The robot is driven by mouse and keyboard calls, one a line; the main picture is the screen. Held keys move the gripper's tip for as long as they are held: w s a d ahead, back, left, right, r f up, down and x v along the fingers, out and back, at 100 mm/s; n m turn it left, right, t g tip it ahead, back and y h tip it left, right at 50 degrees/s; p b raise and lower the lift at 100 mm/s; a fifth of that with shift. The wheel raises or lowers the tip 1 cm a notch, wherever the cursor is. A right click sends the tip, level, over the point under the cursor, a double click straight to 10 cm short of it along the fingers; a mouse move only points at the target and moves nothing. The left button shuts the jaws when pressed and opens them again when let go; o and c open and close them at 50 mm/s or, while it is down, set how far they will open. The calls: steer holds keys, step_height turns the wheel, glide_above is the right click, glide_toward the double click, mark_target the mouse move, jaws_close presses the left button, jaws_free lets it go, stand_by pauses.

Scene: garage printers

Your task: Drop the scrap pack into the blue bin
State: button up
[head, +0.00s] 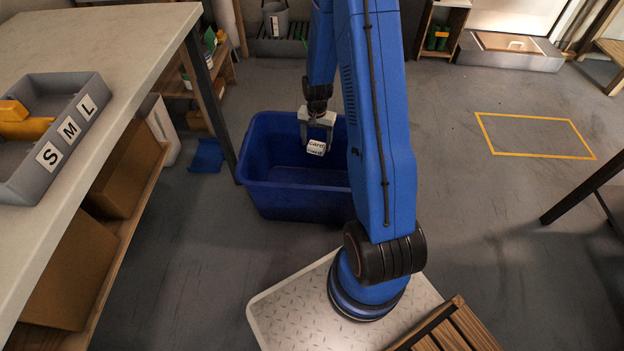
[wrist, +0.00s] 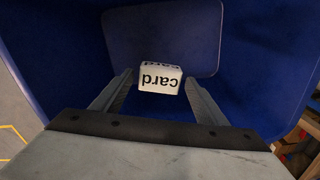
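The scrap pack (head: 316,147) is a small white block marked "card". It shows inside the outline of the blue bin (head: 300,202), below the rim and clear of the walls. My gripper (head: 318,135) points down into the bin. In the wrist view, the pack (wrist: 160,78) lies between and just past the fingertips of my gripper (wrist: 159,75), with a narrow gap on each side. The fingers look open. I cannot tell how high the pack is above the bin floor.
A workbench (head: 120,50) with a grey tray (head: 80,135) marked S, M, L stands at left, with cardboard boxes beneath. A yellow-outlined floor area (head: 535,135) is empty at right. A wooden slatted piece (head: 450,330) is at the bottom. Open floor lies right of the bin.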

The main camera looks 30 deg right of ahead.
steer(key=shift+o, duration=0.4)
step_height(320, 180, up, 17)
steer(key=shift+r, duration=0.2)
stand_by(0.4)
stand_by(0.4)
